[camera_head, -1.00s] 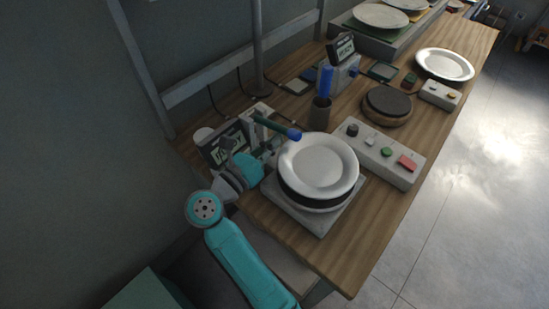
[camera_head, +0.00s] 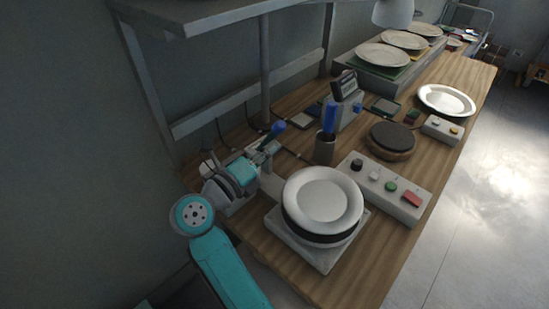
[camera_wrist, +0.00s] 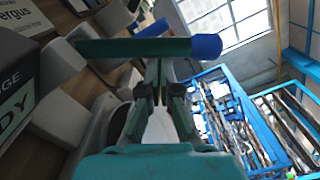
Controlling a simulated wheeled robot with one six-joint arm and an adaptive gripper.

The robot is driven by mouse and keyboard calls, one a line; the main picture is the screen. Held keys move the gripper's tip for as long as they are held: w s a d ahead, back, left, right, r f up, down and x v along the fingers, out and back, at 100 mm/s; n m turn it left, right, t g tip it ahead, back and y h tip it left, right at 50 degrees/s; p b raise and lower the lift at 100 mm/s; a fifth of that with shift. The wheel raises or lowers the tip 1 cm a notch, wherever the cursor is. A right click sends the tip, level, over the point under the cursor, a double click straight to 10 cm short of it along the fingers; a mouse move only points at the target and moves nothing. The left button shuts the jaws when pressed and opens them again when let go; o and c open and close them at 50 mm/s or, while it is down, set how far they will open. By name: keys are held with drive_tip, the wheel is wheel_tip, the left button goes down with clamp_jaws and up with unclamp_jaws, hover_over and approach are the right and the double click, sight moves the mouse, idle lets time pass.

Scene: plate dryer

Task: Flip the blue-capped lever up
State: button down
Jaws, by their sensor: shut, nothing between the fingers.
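The lever is a dark green rod with a blue cap (camera_head: 278,126), on the unit at the table's near left corner. In the head view it slants upward, cap at the upper right. In the wrist view the green rod (camera_wrist: 135,47) runs across the picture just beyond my fingers, with the blue cap (camera_wrist: 206,47) at its right end. My gripper (camera_wrist: 160,72) is shut and empty, its fingertips at or against the rod; exact contact is unclear. In the head view my gripper (camera_head: 264,152) is beside the lever, and partly hides the unit.
A white plate (camera_head: 322,194) sits on a dark disc and grey base (camera_head: 321,258), right of my arm. A cup (camera_head: 324,150) with a blue-topped item stands behind it. A button box (camera_head: 399,200) is to the right. A grey shelf (camera_head: 210,12) overhangs the back left.

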drive_tip(key=shift+w+a+r+n, duration=0.45)
drive_tip(key=shift+a+r+n, duration=0.1)
drive_tip(key=shift+n, duration=0.45)
drive_tip(key=w+a+n, duration=0.1)
drive_tip(key=w+a+r+n, duration=0.1)
drive_tip(key=n, duration=0.1)
drive_tip(key=w+n, duration=0.1)
drive_tip(key=n, duration=0.1)
drive_tip(key=shift+a+r, duration=0.25)
drive_tip(key=shift+a, duration=0.15)
drive_tip(key=shift+w+a+n, duration=0.3)
drive_tip(key=shift+w+a, duration=0.05)
drive_tip(key=shift+a, duration=0.05)
